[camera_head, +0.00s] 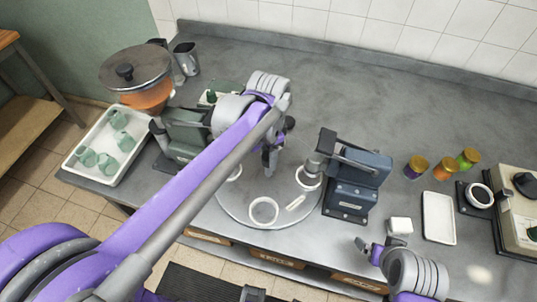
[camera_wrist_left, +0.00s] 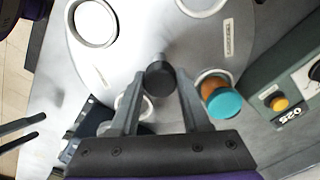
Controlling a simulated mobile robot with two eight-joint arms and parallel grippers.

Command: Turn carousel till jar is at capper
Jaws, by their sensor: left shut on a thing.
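The carousel (camera_head: 240,205) is a round grey turntable with white-ringed seats and pale labels; its plate also shows in the left wrist view (camera_wrist_left: 150,30). My left gripper (camera_head: 270,167) is over its middle, shut on a black knob (camera_wrist_left: 160,78) that stands between the fingers. A jar with orange contents and a teal part (camera_wrist_left: 222,98) is at a seat beside the green machine; my left arm hides it in the head view. The dark blue machine, apparently the capper (camera_head: 357,178), stands at the carousel's right edge. My right gripper (camera_head: 370,248) is low at right, its fingers unclear.
The green filling machine (camera_head: 185,132) with an orange hopper (camera_head: 148,95) stands left of the carousel. A white tray (camera_head: 78,165) holds several teal glass jars. At right are small colourful jars (camera_head: 443,168), a white tray (camera_head: 438,218) and a small white block (camera_head: 400,225).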

